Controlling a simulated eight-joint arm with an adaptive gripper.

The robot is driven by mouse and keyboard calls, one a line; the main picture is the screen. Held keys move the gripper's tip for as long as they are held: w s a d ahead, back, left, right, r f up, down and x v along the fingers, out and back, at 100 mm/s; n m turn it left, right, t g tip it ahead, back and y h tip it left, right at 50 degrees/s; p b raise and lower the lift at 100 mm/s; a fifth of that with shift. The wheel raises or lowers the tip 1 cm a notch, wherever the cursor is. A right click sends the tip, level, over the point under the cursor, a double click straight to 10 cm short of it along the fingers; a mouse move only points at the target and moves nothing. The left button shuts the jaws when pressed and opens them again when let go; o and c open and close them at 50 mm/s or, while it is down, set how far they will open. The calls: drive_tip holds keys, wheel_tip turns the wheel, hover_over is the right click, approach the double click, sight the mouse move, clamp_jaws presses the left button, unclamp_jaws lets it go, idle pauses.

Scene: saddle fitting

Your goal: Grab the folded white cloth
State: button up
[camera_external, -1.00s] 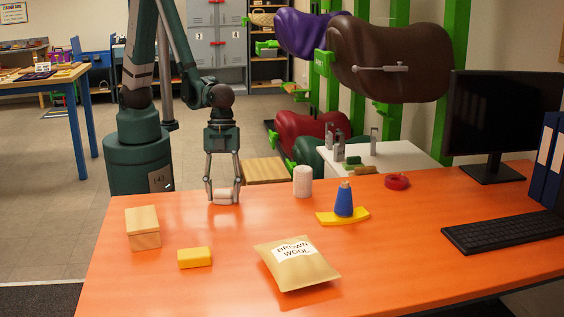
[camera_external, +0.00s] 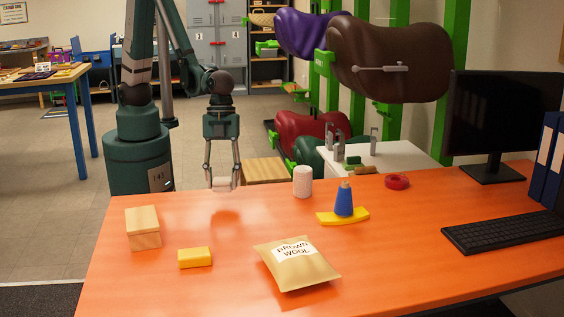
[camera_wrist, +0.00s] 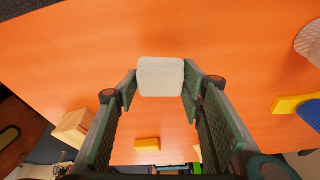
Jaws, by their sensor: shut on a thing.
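The folded white cloth (camera_external: 222,184) is between the fingers of my gripper (camera_external: 222,180) in the external view, held above the orange table near its far left edge. In the wrist view the cloth (camera_wrist: 160,76) shows as a pale rounded block between the two fingertips (camera_wrist: 160,84). My gripper is shut on it, one finger on each side.
On the orange table (camera_external: 200,285) are a wooden box (camera_external: 143,228), a yellow block (camera_external: 194,257), a brown wool packet (camera_external: 297,265), a white roll (camera_external: 303,182), a blue cone (camera_external: 344,200) on a yellow piece, and a red ring (camera_external: 397,182). A keyboard (camera_external: 510,228) and monitor (camera_external: 505,118) stand right.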

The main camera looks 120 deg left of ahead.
sight(222, 181)
drive_tip(key=shift+r+p, duration=0.65)
drive_tip(key=shift+r, duration=2.2)
drive_tip(key=shift+w, duration=0.15)
